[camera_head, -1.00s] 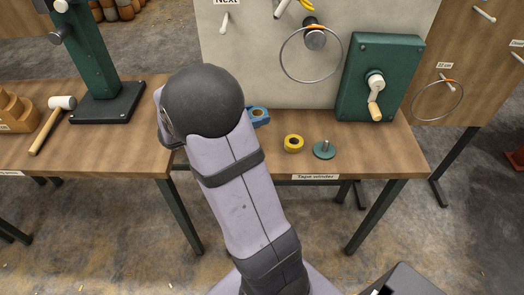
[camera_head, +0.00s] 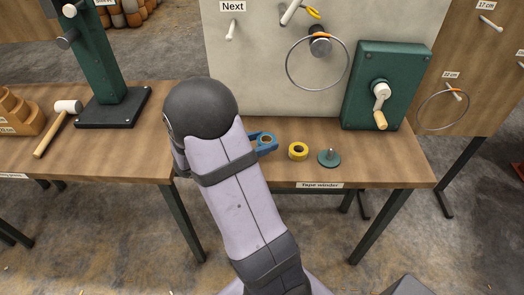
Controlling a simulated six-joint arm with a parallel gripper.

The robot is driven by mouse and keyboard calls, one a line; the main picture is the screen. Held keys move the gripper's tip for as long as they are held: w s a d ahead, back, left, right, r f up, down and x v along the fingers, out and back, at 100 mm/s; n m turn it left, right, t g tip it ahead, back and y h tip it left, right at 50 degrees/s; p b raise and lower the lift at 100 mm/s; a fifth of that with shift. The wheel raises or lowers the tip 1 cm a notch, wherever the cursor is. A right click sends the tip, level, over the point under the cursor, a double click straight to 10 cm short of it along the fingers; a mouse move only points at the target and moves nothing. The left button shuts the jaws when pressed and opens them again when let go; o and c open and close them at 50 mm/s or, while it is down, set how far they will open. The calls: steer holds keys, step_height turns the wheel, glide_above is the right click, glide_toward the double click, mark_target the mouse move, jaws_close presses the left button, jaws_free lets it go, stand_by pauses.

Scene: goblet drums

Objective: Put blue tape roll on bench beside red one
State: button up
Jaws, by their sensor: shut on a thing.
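My gripper is mostly hidden behind my own arm link and is shut on the blue roll. Whether the roll touches the bench top is unclear. A yellow tape roll (camera_head: 298,151) lies flat on the bench (camera_head: 400,165), a little right of the blue one and apart from it. I see no red roll.
A green disc with a short peg (camera_head: 329,157) sits right of the yellow roll. A green crank box (camera_head: 385,88) stands at the back right. A wire hoop (camera_head: 317,62) hangs on the back panel. A mallet (camera_head: 57,128) and green stand (camera_head: 100,60) are left.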

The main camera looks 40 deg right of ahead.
steer(key=shift+f, duration=1.85)
steer(key=shift+f+b, duration=0.2)
steer(key=shift+b, duration=0.1)
steer(key=o, duration=1.1)
steer(key=shift+c, duration=0.2)
steer(key=shift+r, duration=0.1)
